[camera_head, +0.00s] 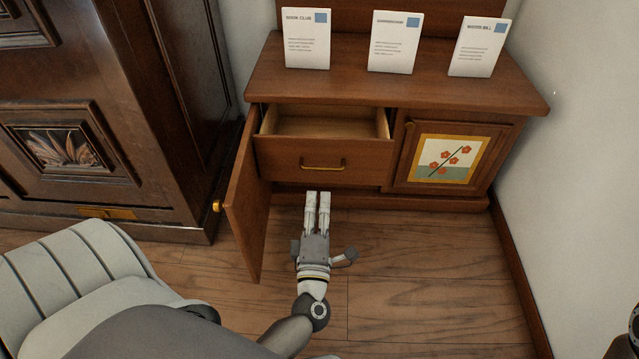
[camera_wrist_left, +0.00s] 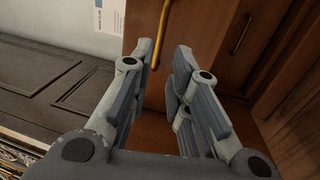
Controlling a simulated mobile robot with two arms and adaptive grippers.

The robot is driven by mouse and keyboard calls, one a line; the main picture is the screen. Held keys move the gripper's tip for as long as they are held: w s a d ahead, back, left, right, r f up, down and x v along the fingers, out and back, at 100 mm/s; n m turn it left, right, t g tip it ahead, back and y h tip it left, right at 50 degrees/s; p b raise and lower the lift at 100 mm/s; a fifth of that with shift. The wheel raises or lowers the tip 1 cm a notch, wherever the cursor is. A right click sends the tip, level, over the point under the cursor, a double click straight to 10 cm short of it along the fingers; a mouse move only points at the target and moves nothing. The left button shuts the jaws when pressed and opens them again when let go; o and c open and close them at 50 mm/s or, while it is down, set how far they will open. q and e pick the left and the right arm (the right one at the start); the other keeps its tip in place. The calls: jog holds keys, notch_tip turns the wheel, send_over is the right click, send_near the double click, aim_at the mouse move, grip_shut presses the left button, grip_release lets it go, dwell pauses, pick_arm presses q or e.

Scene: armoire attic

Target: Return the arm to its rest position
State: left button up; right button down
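My left arm reaches from the bottom of the head view over the floor. Its left gripper (camera_head: 318,195) is in front of the low cabinet (camera_head: 450,88), below the open drawer (camera_head: 323,160). The gripper's two fingers are a little apart and hold nothing; the left wrist view shows a gap between the fingertips (camera_wrist_left: 164,52). Brown wood and a brass handle (camera_wrist_left: 160,32) show beyond them. Whether the fingertips touch the cabinet cannot be told. My right gripper is not clearly seen; only a dark part shows at the right edge of the head view.
An open cabinet door (camera_head: 247,200) stands out left of my left gripper. A closed door with a flower picture (camera_head: 447,160) is at right. Three cards, one being the Book Club card (camera_head: 306,40), stand on top. A dark armoire (camera_head: 170,110) is at left. The floor (camera_head: 430,290) at right is clear.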

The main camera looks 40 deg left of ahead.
pick_arm(q)
jog(key=shift+v, duration=1.15)
